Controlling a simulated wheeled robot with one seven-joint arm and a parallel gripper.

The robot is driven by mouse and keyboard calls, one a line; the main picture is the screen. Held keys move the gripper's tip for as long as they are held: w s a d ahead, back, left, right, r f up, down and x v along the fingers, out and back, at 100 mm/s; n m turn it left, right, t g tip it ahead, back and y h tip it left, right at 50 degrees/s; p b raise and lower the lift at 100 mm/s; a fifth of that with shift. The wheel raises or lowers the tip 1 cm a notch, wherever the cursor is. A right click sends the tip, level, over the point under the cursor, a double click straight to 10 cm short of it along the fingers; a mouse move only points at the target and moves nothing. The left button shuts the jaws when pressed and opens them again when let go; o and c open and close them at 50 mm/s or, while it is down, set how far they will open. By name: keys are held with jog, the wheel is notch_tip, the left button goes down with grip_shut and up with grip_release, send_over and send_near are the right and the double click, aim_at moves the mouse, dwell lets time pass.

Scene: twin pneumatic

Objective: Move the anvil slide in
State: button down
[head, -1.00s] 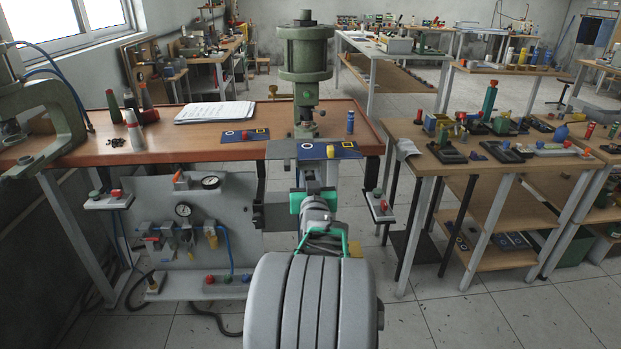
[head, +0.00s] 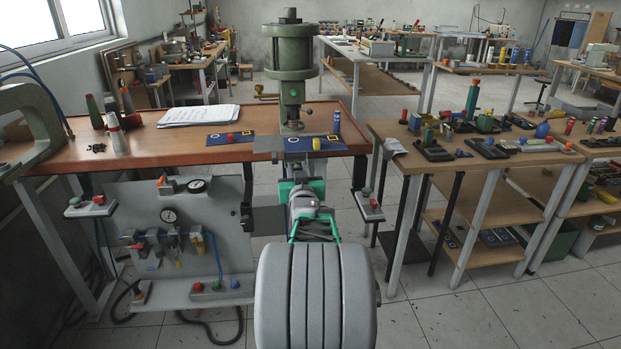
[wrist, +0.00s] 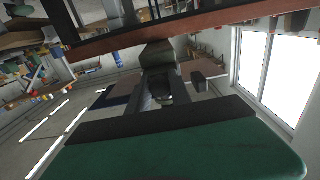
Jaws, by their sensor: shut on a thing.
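The green press (head: 291,62) stands at the bench's front edge, its ram above the anvil area. The anvil slide, a grey metal plate (head: 268,145), shows at the bench edge below the ram; its right part is hard to make out. My gripper (head: 302,182), with green fingers, is in front of and below the plate and shut on what appears to be the slide's front part. The grip is largely hidden by my wrist in the head view. In the wrist view a green finger fills the bottom and the held part is dark and unclear.
Blue mats with a red button (head: 230,137) and a yellow button (head: 316,143) flank the press. A blue cylinder (head: 337,121) stands right. Control boxes hang left (head: 91,206) and right (head: 369,206) of the bench front. A side table (head: 396,177) is to the right.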

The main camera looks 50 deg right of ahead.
jog(key=c, duration=1.3)
grip_release()
jog(key=shift+r, duration=0.2)
jog(key=shift+o, duration=0.7)
jog(key=shift+s+a+f, duration=0.1)
jog(key=shift+s+a, duration=0.05)
jog(key=v, duration=0.7)
jog(key=shift+s+a, duration=0.1)
jog(key=shift+a, duration=0.05)
